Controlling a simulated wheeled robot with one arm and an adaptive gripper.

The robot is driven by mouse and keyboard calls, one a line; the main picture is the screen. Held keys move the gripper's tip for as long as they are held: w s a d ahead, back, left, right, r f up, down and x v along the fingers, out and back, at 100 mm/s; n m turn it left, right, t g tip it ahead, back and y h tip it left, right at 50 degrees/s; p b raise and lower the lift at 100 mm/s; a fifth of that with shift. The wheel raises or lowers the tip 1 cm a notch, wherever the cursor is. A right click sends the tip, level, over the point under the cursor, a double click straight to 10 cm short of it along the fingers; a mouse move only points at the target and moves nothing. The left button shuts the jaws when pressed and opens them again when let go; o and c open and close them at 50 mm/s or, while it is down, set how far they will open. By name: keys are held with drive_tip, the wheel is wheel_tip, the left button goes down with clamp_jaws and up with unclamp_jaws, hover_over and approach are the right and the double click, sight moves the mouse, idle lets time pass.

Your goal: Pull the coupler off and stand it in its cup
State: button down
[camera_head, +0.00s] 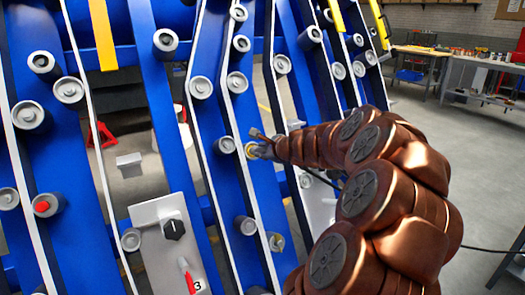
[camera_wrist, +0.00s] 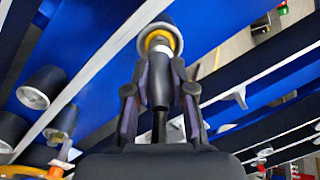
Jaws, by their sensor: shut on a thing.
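The coupler (camera_wrist: 159,84) is a dark cylinder between my fingers in the wrist view. Its far end meets a white band and a yellow ring (camera_wrist: 160,38) under a dark round fitting on the blue frame; I see no gap there. My gripper (camera_wrist: 160,82) is shut on the coupler from both sides. In the head view my gripper (camera_head: 262,149) is at the middle of the blue frame, beside the yellow ring (camera_head: 250,150). The coupler is mostly hidden there by my gripper. I cannot make out the cup in either view.
Blue frame bars (camera_head: 217,195) with many grey rollers (camera_head: 237,83) stand close around my gripper. A pale panel (camera_head: 160,265) with a black knob (camera_head: 173,226) and a red-tipped handle (camera_head: 187,275) is at lower left. A workbench (camera_head: 480,62) stands far right, past open floor.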

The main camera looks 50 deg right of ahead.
drive_tip(key=p+v, duration=0.1)
drive_tip(key=v, duration=0.2)
drive_tip(key=shift+s+r+p, duration=0.1)
drive_tip(key=shift+r+p, duration=0.1)
drive_tip(key=shift+p, duration=0.15)
drive_tip(key=shift+a, duration=0.1)
idle(0.6)
